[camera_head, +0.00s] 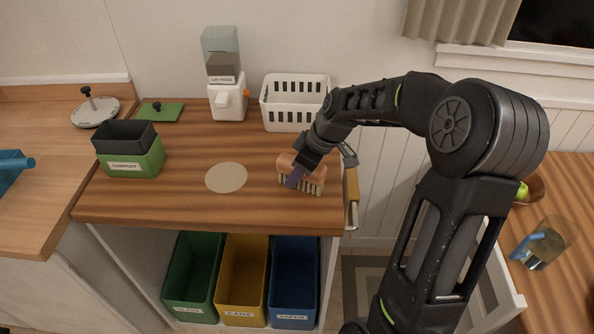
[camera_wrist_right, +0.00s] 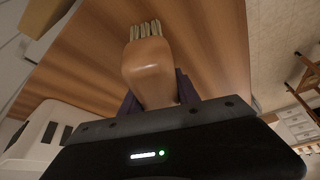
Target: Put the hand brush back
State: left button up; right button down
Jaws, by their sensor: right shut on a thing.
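The hand brush (camera_head: 313,180) has a light wooden body and pale bristles that point down. It is at the right end of the wooden counter top, low over or touching the surface; I cannot tell which. My right gripper (camera_head: 296,176) is shut on the brush from above. In the right wrist view the brush's wooden body (camera_wrist_right: 150,68) sits between the dark fingers, with its bristles towards the top of the picture. My left gripper is not in view.
A round beige mat (camera_head: 226,178) lies left of the brush. A white basket (camera_head: 294,103) and a cat food dispenser (camera_head: 227,98) stand behind. A green compost bin (camera_head: 134,160) is at left. Below are green, yellow and blue bins (camera_head: 294,285). A wooden-handled item (camera_head: 351,197) hangs at the counter's right edge.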

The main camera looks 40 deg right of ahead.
jog(key=shift+r, duration=0.1)
jog(key=c, duration=0.9)
grip_release()
jog(key=b+v, duration=0.1)
jog(key=v, duration=1.1)
